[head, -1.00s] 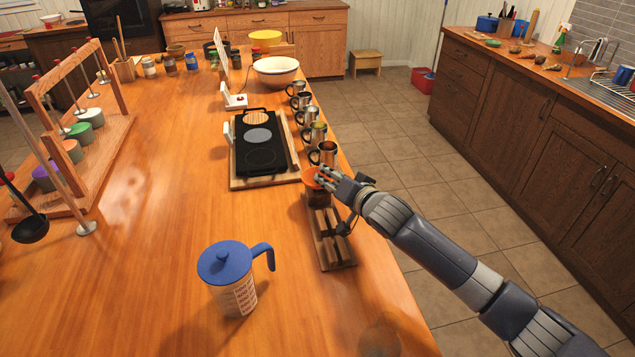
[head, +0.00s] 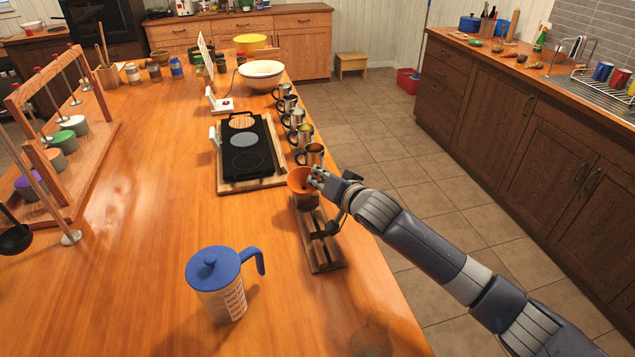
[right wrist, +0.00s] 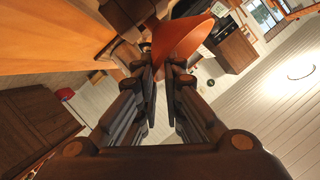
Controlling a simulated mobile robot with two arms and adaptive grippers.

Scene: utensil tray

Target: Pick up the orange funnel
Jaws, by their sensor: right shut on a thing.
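The orange funnel (head: 299,181) is at the far end of a slatted wooden stand (head: 320,245) near the table's right edge. My right gripper (head: 318,177) reaches in from the right and is shut on the funnel's right side. In the right wrist view the funnel (right wrist: 180,38) shows as an orange cone at the tips of my right gripper (right wrist: 160,72). I cannot tell whether the funnel is lifted clear of the stand. My left gripper is not in view.
A blue-lidded jug (head: 222,285) stands left of the stand. A black hot plate (head: 248,148) on a wooden board and a row of several metal mugs (head: 311,155) lie beyond. The table's middle is clear.

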